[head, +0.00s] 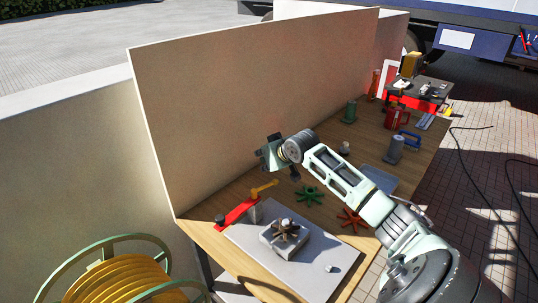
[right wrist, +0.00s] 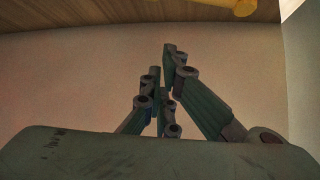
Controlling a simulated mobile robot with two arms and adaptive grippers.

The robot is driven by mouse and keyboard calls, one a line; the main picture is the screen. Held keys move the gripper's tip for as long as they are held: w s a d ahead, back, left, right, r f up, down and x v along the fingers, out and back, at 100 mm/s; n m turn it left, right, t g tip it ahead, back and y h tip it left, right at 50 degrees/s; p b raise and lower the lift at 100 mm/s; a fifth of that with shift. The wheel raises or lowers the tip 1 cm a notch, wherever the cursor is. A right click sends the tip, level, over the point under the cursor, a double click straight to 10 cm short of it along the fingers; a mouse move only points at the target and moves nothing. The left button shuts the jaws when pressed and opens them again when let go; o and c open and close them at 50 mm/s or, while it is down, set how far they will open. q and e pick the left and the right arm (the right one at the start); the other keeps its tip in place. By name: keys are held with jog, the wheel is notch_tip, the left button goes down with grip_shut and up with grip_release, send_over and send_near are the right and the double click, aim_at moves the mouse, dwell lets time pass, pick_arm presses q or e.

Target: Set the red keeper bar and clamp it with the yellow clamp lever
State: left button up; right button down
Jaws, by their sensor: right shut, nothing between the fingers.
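The red keeper bar (head: 237,213) lies along the left edge of a grey plate (head: 318,268), near the table's left corner. A dark round knob sits at its near end. The yellow clamp lever (head: 264,189) stands at the bar's far end, its arm angled up to the right. A yellow rounded part, probably the lever, shows at the top of the right wrist view (right wrist: 245,8). My right gripper (head: 270,153) is above and beyond the lever, apart from it. Its fingers (right wrist: 167,80) are closed together and empty. My left gripper is out of view.
A block with a star knob (head: 286,232) stands on the plate. Green (head: 308,196) and red (head: 352,219) star knobs lie right of it on the wooden table. A tall panel (head: 250,90) borders the back. Cans and a blue-handled item stand farther right.

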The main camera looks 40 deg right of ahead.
jog(key=f+p, duration=0.1)
jog(key=s+f+p, duration=0.1)
jog(key=s+p, duration=0.1)
jog(key=shift+s+a+f, duration=0.25)
jog(key=shift+f, duration=0.15)
